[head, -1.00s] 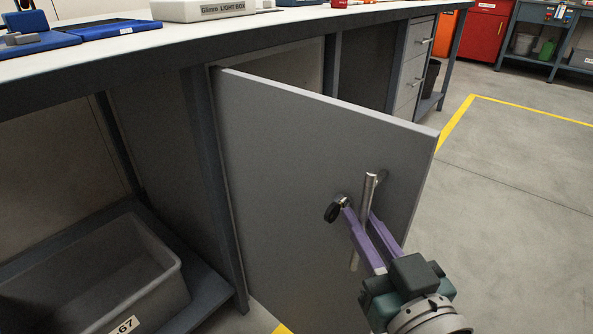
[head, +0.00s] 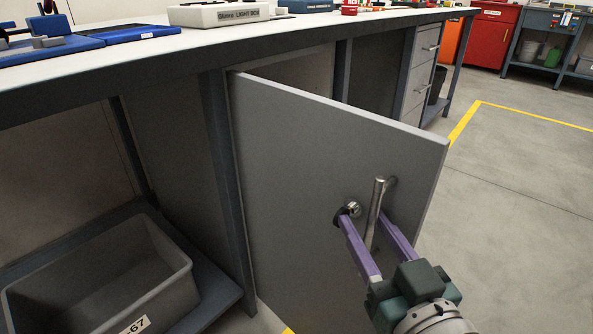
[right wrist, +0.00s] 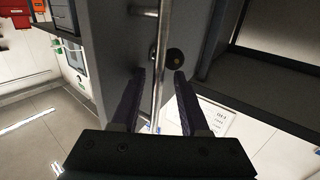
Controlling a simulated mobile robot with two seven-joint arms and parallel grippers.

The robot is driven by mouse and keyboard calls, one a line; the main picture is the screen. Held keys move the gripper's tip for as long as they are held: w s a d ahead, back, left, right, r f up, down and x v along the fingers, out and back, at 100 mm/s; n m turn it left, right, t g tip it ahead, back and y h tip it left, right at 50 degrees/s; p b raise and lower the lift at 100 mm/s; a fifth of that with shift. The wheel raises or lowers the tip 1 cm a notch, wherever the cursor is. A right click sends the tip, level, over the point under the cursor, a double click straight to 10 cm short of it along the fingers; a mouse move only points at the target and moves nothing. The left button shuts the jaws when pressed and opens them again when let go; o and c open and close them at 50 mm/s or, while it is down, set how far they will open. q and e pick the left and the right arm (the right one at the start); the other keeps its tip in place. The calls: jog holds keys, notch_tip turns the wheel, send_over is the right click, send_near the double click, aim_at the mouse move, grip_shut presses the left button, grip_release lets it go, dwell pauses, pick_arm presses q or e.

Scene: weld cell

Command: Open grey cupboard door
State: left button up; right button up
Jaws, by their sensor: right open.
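The grey cupboard door (head: 310,170) stands ajar, swung out from the cupboard under the workbench. A vertical metal bar handle (head: 376,212) is on its outer face, with a round lock and dark key (head: 347,212) to the left of it. My right gripper (head: 368,222) is open, its two purple fingers on either side of the handle. In the right wrist view, the handle (right wrist: 160,60) runs up between the spread fingers (right wrist: 158,75), and the lock (right wrist: 175,55) lies beyond them. My left gripper is not in view.
A grey bin (head: 160,280) sits on the low shelf at left. Drawers (head: 420,70) are beyond the door. The floor (head: 520,220) at right is clear.

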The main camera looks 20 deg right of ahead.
jog(key=shift+s, duration=0.3)
jog(key=s+a+p, duration=0.1)
jog(key=s+p, duration=0.1)
jog(key=s, duration=0.7)
jog(key=shift+s, duration=0.15)
